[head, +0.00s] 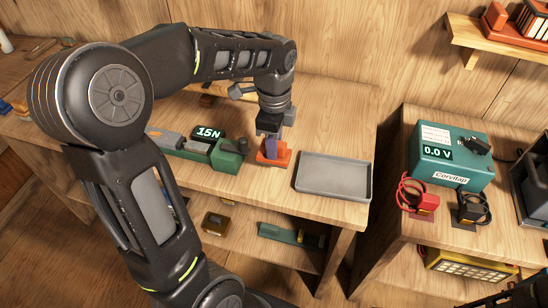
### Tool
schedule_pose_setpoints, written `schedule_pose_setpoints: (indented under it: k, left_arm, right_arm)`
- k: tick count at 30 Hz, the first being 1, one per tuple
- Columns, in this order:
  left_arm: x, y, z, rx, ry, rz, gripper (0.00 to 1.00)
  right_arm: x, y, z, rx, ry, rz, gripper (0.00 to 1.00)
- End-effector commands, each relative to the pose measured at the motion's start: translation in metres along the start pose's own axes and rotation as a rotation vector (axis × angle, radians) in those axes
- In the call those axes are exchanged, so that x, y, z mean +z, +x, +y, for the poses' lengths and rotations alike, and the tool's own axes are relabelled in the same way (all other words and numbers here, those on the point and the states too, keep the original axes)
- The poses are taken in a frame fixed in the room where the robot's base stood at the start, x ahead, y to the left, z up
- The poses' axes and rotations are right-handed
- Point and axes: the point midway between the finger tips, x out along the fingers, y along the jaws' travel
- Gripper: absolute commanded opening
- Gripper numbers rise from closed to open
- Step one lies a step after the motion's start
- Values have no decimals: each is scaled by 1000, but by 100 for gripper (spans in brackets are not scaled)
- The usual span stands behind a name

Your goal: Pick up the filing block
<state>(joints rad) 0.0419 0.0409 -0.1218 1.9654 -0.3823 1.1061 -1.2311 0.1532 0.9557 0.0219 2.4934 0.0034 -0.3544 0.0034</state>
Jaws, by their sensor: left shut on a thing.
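A small purple-blue block, which looks like the filing block (271,146), stands upright at an orange-red holder (274,158) on the wooden workbench (240,185). My left gripper (270,132) points down from above and is shut on the top of the block. The fingers and the wrist cover the block's upper part. I cannot tell whether the block's lower end is still seated in the holder or just above it. My right gripper is not in view.
A grey tray (333,194) lies right of the holder. A green device (229,157) with a display reading 15N stands close on the left. A second bench on the right carries a teal meter box (451,171). Below is an open shelf.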

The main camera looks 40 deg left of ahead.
Motion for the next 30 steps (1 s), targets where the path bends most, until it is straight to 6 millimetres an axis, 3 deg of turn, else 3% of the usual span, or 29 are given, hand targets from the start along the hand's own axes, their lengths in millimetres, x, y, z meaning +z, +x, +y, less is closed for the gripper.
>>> schedule_pose_setpoints:
  k: [6, 22, 23, 30]
  left_arm:
    - [0, -19, 0, -1, 0, 0, 0]
    - [0, -19, 0, 0, 0, 0, 0]
    - [0, -19, 0, 0, 0, 0, 23]
    - [0, -19, 0, 0, 0, 0, 3]
  right_arm:
    - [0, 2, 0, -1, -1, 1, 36]
    - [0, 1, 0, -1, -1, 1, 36]
    - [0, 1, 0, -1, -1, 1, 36]
    - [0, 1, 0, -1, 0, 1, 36]
